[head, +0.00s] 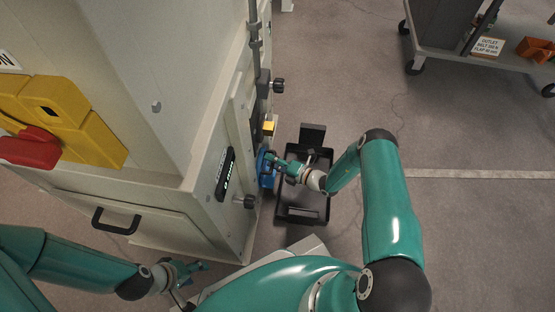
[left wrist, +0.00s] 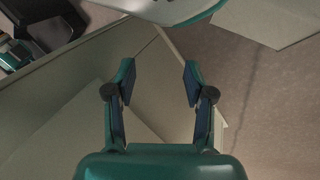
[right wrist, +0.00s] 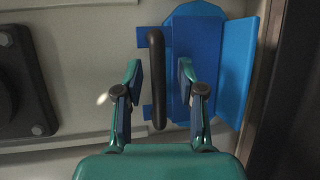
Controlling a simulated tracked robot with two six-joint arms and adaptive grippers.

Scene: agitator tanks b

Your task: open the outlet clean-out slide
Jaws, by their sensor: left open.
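The outlet clean-out slide appears to be the blue plate (right wrist: 195,65) with a dark upright bar handle (right wrist: 157,85) in the right wrist view. In the head view the blue part (head: 265,170) sits low on the beige machine's side, partly hidden by my right gripper (head: 272,160). My right gripper in its wrist view (right wrist: 160,75) is open, its fingertips on either side of the handle with gaps showing; depth is hard to tell. My left gripper (head: 198,268) is open and empty near the machine's lower front; it also shows in the left wrist view (left wrist: 159,75).
A black tray (head: 300,216) lies on the floor below the blue part. Dark knobs (head: 277,86) stick out of the machine's side. A black drawer handle (head: 116,221) is on its front. A wheeled cart (head: 450,62) stands at the upper right. Floor to the right is open.

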